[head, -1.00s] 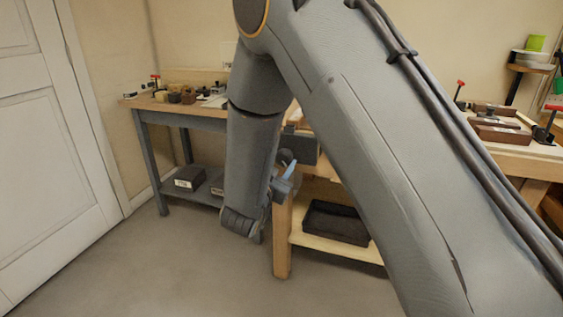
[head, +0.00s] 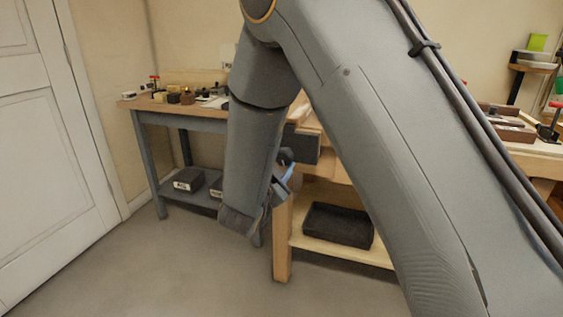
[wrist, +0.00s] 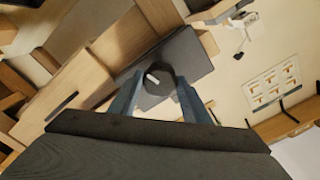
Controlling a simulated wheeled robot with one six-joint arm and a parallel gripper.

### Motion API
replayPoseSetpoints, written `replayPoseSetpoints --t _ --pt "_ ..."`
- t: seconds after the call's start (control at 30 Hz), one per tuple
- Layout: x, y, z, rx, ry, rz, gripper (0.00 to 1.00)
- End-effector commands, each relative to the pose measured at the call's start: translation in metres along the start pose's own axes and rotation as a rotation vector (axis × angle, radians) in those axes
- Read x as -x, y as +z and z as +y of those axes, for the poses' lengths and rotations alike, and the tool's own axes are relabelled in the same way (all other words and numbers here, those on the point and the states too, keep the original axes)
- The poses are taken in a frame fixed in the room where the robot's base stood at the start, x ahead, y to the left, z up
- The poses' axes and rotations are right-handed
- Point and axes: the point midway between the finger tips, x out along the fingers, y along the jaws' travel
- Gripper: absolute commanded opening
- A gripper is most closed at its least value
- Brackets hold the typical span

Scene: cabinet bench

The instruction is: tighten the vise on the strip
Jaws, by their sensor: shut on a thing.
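The vise (head: 303,146) is a dark block at the left end of the wooden workbench; my arm partly covers it. Its dark round knob (head: 285,157) faces me. In the wrist view the knob (wrist: 156,79), with a small white mark on its face, sits between the two blue-grey fingers of my gripper (wrist: 157,92), which are shut on it. The vise's dark jaw plate (wrist: 190,55) is behind the knob. In the head view my gripper (head: 286,177) is at the vise front, mostly hidden by my wrist. I cannot make out the strip clearly.
A black tray (head: 337,225) stands on the bench's lower shelf (head: 350,252). A grey side table (head: 180,118) with small items is behind on the left. A white door (head: 45,130) is at far left. The floor in front is clear.

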Motion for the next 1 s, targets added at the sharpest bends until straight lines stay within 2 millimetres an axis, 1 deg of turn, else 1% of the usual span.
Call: replayPoseSetpoints --t 0.2,0.4,0.8,1.0 --pt "-0.0006 0.0012 0.0016 -0.139 0.001 0.001 0.23" --pt "-0.0007 0.0006 0.0015 -0.233 0.001 0.001 0.23" --pt "-0.0005 0.0001 0.0013 -0.254 0.002 0.0 0.23" --pt "-0.0011 0.0013 0.0022 -0.337 0.002 0.0 0.23"
